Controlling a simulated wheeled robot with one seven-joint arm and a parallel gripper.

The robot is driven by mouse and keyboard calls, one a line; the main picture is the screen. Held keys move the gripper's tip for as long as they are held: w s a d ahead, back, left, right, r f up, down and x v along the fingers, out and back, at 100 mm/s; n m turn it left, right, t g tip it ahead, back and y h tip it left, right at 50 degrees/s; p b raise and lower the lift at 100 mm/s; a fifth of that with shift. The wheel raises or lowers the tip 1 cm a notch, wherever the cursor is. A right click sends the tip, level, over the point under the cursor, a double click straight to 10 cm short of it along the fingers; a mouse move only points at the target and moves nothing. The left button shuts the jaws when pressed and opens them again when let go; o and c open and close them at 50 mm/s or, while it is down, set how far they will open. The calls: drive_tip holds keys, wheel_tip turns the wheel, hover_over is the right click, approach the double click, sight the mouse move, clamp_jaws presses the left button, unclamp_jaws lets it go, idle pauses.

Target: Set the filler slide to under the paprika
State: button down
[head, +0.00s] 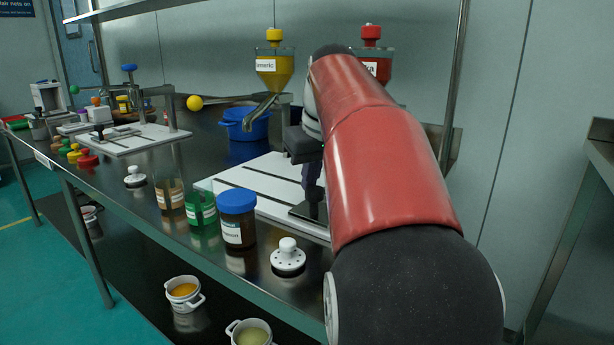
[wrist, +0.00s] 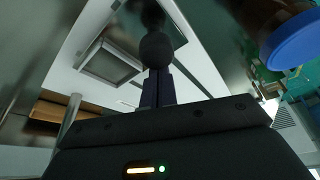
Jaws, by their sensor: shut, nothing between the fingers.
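The red hopper (head: 371,67) hangs at the back, its label ending in "ka" and partly hidden by my arm. The yellow turmeric hopper (head: 275,67) hangs to its left, with a sloping spout below. The white slotted filler board (head: 262,178) lies under them on the bench. In the wrist view, a dark ball knob (wrist: 156,48) shows just beyond my fingertips, over the white board with a square frame (wrist: 108,62), apparently the slide. My gripper (wrist: 158,78) is shut and empty; in the head view it (head: 313,190) is low over the board's right part. Whether it touches the knob is unclear.
A blue pot (head: 246,124) stands behind the board. A blue-lidded jar (head: 237,217), a green jar (head: 202,208), an amber jar (head: 170,193) and a white perforated cap (head: 288,255) line the front edge. Another white-board station (head: 128,139) stands farther left.

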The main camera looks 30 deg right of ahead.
drive_tip(key=p+v, duration=0.2)
drive_tip(key=v, duration=0.6)
idle(0.4)
